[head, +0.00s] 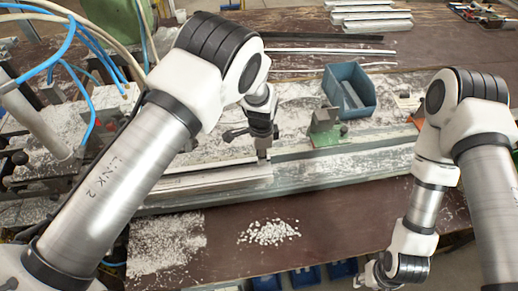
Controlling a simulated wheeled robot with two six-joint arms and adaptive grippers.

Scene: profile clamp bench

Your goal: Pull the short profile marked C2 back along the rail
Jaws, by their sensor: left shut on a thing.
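A short, pale profile (218,178) lies lengthwise on the rail (340,182), partly behind my left arm. No C2 mark can be read on it at this size. My left gripper (262,160) points down at the right end of this profile and is shut on it. The fingertips are small and the exact contact is hard to see. My right arm hangs at the right side, folded down. Its gripper (372,276) is low near the bottom edge, in front of the bench, and its fingers cannot be made out.
A green block clamp (323,128) stands behind the rail, right of my left gripper. A blue bin (349,90) sits behind it. White chips (268,232) lie on the brown bench front. Hoses and clamp machinery crowd the left. Long profiles (330,51) lie at the back.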

